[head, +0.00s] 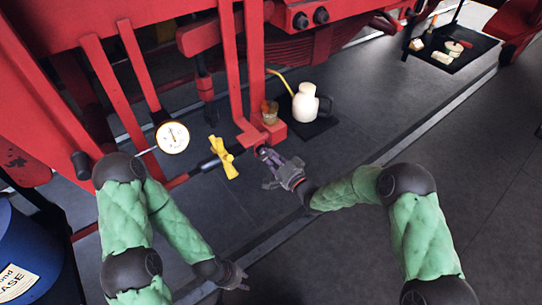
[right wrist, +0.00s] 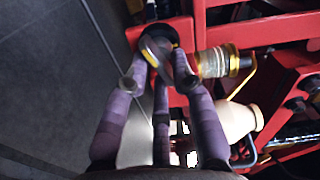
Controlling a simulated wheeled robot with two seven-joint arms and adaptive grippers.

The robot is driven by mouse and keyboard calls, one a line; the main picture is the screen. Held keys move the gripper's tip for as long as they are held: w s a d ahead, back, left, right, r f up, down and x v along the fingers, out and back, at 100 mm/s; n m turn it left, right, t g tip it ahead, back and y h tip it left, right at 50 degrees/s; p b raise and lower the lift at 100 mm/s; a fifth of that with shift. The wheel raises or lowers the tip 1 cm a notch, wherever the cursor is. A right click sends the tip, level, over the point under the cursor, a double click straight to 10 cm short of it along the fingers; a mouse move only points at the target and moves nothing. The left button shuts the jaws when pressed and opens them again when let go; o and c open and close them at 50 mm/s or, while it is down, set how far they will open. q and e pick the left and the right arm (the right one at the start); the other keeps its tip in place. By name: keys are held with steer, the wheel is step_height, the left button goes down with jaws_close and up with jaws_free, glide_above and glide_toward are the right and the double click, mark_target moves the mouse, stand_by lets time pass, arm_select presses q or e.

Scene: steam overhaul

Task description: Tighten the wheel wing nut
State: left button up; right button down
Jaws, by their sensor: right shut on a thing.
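My right gripper (head: 264,155) is at the foot of the red upright bar, right of the yellow winged handle (head: 223,158). In the right wrist view its purple fingers (right wrist: 158,82) are shut around a small grey piece with an orange-yellow edge, which I take to be the wheel wing nut (right wrist: 154,48). This piece lies against a black round part on the red frame. The fingers hide part of it, and its threads do not show. My left gripper (head: 236,277) is low in the head view, empty and apart from everything, with its fingers spread.
A cream jug (head: 305,103) stands on a dark mat behind my right gripper, beside a brass-capped jar (head: 269,112). A white dial gauge (head: 173,137) is at left. A blue drum (head: 30,255) stands at lower left. A black mat (head: 437,58) holds small items. The right floor is clear.

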steer(key=shift+w+d+r+m, duration=0.1)
steer(key=shift+r+m, duration=0.1)
steer(key=shift+m, duration=0.2)
steer(key=m+p, duration=0.2)
steer(key=m, duration=0.5)
steer(key=m+p, duration=0.2)
steer(key=m, duration=0.5)
steer(key=a+f+m+p, duration=0.1)
steer(key=m, duration=0.6)
steer(key=shift+s+p, duration=0.35)
steer(key=shift+p, duration=0.05)
steer(key=shift+f, duration=0.1)
stand_by(0.8)
steer(key=c, duration=1.2)
jaws_free()
steer(key=shift+c, duration=0.2)
steer(key=shift+s, duration=0.1)
